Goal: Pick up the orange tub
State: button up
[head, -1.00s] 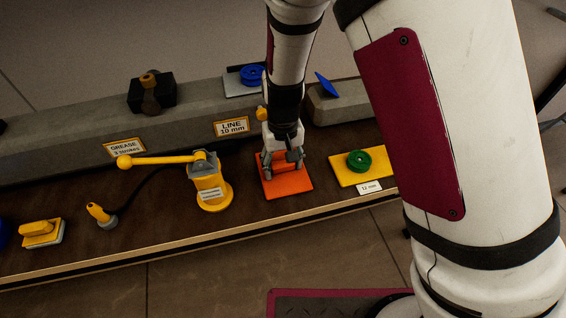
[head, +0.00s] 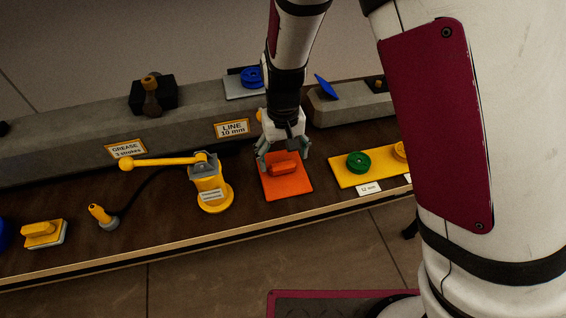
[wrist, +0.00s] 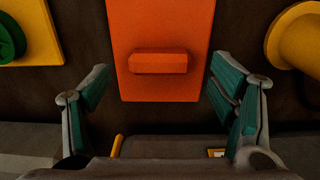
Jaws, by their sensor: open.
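The only orange thing is a flat orange slab (head: 290,188) with a raised orange bar (head: 285,169) on it, lying on the brown bench. I cannot tell from its shape that it is a tub. In the wrist view the slab (wrist: 160,25) and bar (wrist: 158,61) show clearly at the top middle. My gripper (head: 283,156) is open and empty above the far end of the slab. In the wrist view the two fingers of my gripper (wrist: 160,80) stand apart, one to each side of the bar, with clear gaps and no visible contact.
A yellow pump (head: 209,188) with a long handle stands left of the slab. A yellow plate (head: 347,178) with a green spool (head: 359,162) lies to the right. A grey concrete ledge (head: 80,149) runs behind. The bench's front edge (head: 180,239) is near.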

aim_at(283, 165)
notch_tip(283, 165, up, 8)
jog(key=shift+p, duration=0.35)
jog(key=shift+r, duration=0.1)
